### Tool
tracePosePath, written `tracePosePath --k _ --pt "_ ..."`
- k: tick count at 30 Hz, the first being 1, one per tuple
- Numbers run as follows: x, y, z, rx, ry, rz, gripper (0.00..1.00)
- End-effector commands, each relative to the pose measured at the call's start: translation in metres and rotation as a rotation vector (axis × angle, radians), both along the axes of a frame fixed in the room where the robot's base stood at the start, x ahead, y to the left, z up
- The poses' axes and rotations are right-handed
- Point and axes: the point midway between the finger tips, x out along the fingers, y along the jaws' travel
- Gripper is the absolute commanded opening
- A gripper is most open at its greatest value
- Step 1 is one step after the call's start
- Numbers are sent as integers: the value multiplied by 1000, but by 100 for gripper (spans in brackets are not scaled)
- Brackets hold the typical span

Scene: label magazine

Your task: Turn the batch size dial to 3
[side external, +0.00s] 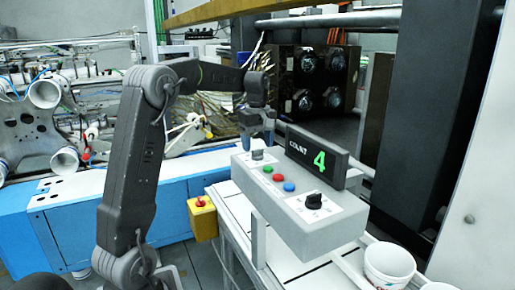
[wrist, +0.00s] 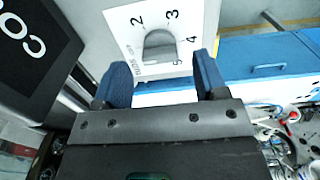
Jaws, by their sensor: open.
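A grey dial knob (side external: 257,155) stands on the far end of the light control box (side external: 318,236), below my gripper (side external: 259,138). In the wrist view the grey knob (wrist: 160,48) has a rounded top and sits on a white plate with printed numbers, 2, 3, 4 and 5 readable around it. Its pointer setting cannot be made out. My gripper (wrist: 161,68) is open, with one blue finger on each side of the knob in that view; I cannot tell whether they touch it. The display (side external: 316,157) reads COUNT and a green 4.
A black knob (side external: 314,202) is on the near end of the box. Green, red (side external: 277,177) and blue (side external: 289,187) buttons lie between the knobs. The display rises beside the grey dial. A yellow box with a red button (side external: 202,219) and a white cup (side external: 388,264) stand nearby.

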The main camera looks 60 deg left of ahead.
Motion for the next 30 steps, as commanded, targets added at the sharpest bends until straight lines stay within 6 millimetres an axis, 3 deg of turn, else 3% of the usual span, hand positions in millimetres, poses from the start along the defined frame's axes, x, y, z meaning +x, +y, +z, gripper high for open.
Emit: tracePosePath --k 6,15,30 --pt "0 0 -18 0 0 0 66" --pt "0 0 -19 0 0 0 66" --pt "0 0 -19 0 0 0 18"
